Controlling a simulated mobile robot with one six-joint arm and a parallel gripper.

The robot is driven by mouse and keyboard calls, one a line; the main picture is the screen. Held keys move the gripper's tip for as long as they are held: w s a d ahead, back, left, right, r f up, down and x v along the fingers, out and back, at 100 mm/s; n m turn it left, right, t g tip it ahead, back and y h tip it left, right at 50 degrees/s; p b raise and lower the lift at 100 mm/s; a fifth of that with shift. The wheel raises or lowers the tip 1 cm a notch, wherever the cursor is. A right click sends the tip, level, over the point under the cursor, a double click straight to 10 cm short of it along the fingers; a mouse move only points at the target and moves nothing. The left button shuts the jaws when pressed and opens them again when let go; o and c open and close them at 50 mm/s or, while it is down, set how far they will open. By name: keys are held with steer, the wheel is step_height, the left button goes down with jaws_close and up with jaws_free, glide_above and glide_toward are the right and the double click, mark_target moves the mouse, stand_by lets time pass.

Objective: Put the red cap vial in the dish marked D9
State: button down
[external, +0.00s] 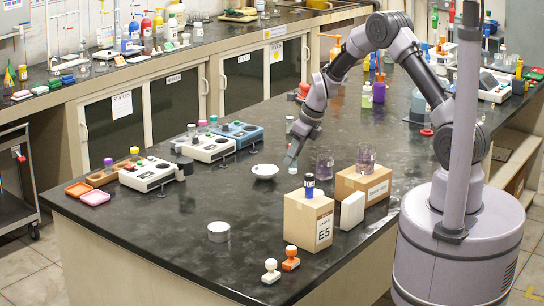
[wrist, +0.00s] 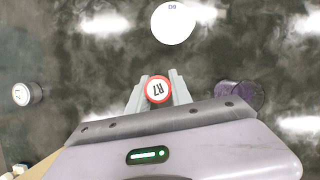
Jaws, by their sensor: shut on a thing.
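The red cap vial (wrist: 158,89), its cap ringed in red and marked R7, is between my gripper's two fingers (wrist: 157,97) in the wrist view. The fingers are shut on it. In the external view my gripper (external: 292,156) points down over the bench, behind and right of a white round dish (external: 264,171); the vial is hard to make out there. A white dish (wrist: 174,24) also shows ahead of the fingers in the wrist view, apart from the vial.
Two beakers with purple liquid (external: 324,163) (external: 366,160) stand right of my gripper. A white round container (external: 218,232) stands at front left.

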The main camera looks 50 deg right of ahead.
steer(key=w, duration=0.3)
steer(key=w+d+f, duration=0.1)
steer(key=w, duration=0.3)
steer(key=w+b, duration=0.1)
steer(key=w, duration=0.3)
steer(key=shift+w+d+f, duration=0.2)
steer(key=shift+w+d, duration=0.05)
steer(key=shift+d, duration=0.15)
steer(key=shift+w+f, duration=0.2)
steer(key=shift+f+b, duration=0.75)
steer(key=shift+f, duration=0.9)
steer(key=c, duration=1.1)
jaws_free()
steer(key=shift+c, duration=0.2)
